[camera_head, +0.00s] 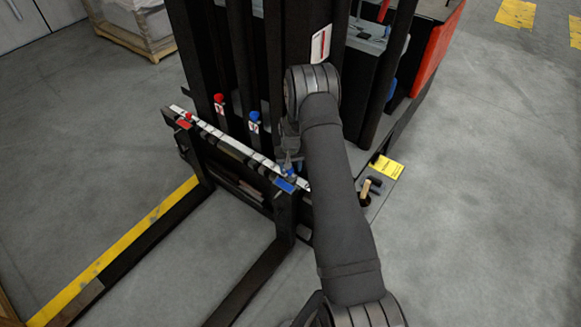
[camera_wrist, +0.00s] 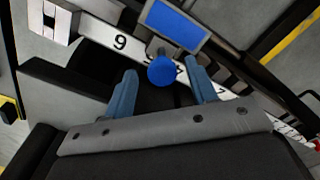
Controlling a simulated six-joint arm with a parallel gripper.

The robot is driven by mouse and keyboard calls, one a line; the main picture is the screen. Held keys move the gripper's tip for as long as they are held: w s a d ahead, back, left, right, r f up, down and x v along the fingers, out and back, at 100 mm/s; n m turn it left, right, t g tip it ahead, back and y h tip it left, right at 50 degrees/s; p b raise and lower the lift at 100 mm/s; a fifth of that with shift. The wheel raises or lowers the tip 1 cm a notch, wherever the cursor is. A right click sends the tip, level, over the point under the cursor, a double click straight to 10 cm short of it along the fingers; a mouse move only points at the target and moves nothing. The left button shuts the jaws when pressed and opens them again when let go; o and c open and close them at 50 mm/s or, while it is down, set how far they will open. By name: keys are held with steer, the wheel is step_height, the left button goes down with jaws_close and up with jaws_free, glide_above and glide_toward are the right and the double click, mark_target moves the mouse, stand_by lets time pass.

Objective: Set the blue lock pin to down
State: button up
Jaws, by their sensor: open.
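The blue lock pin shows in the wrist view as a round blue knob (camera_wrist: 161,70) on the numbered white bar (camera_wrist: 98,32), just beside a blue plate (camera_wrist: 177,22). My gripper (camera_wrist: 160,67) is open, with one blue-grey finger on each side of the knob. In this view the knob appears between the fingertips; contact cannot be told. In the head view, my gripper (camera_head: 289,164) is at the right end of the fork carriage, just above the blue plate (camera_head: 284,185). My gripper and arm largely hide the pin there.
A red knob (camera_head: 187,116) sits at the carriage's left end. Red (camera_head: 219,98) and blue (camera_head: 254,116) knobs stand on posts behind the bar. The dark mast (camera_head: 240,50) rises close behind my gripper. A fork (camera_head: 255,278) extends forward; the floor between the forks is clear.

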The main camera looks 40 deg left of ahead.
mark_target(291, 172)
steer(key=shift+c, duration=0.4)
jaws_close()
steer(key=shift+w+f, duration=0.1)
steer(key=shift+f, duration=1.55)
steer(key=shift+o, duration=0.4)
jaws_free()
step_height(291, 172, up, 17)
steer(key=shift+r, duration=0.15)
step_height(291, 172, down, 17)
steer(key=shift+f, duration=0.2)
steer(key=shift+r, duration=0.1)
